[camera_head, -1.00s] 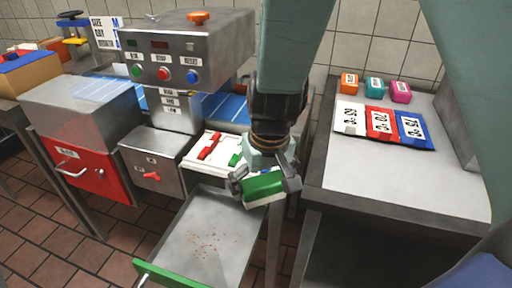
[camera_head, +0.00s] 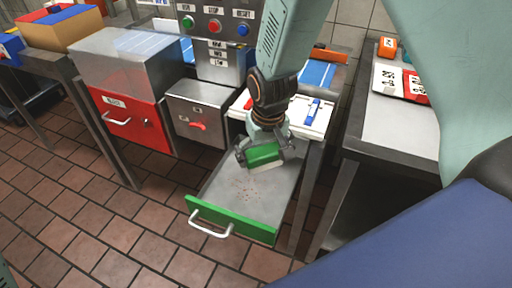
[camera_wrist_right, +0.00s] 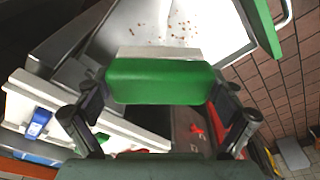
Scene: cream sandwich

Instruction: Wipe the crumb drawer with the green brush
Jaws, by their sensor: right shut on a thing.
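The crumb drawer (camera_head: 222,194) is pulled out, with a grey metal tray, a green front and a white handle. Brown crumbs (camera_head: 246,190) lie scattered on its floor, and they also show in the right wrist view (camera_wrist_right: 180,28). My right gripper (camera_head: 262,156) is shut on the green brush (camera_head: 264,153), which has a green back and a pale lower part. The brush is over the rear of the drawer; whether it touches the floor I cannot tell. In the right wrist view the brush (camera_wrist_right: 158,82) sits between both fingers. My left gripper is not in view.
A red-fronted drawer (camera_head: 128,121) and a grey box with a red knob (camera_head: 197,118) stand left of the crumb drawer. A white board with a blue piece (camera_head: 312,110) is above it. A grey table (camera_head: 398,130) stands right. Tiled floor is free in front.

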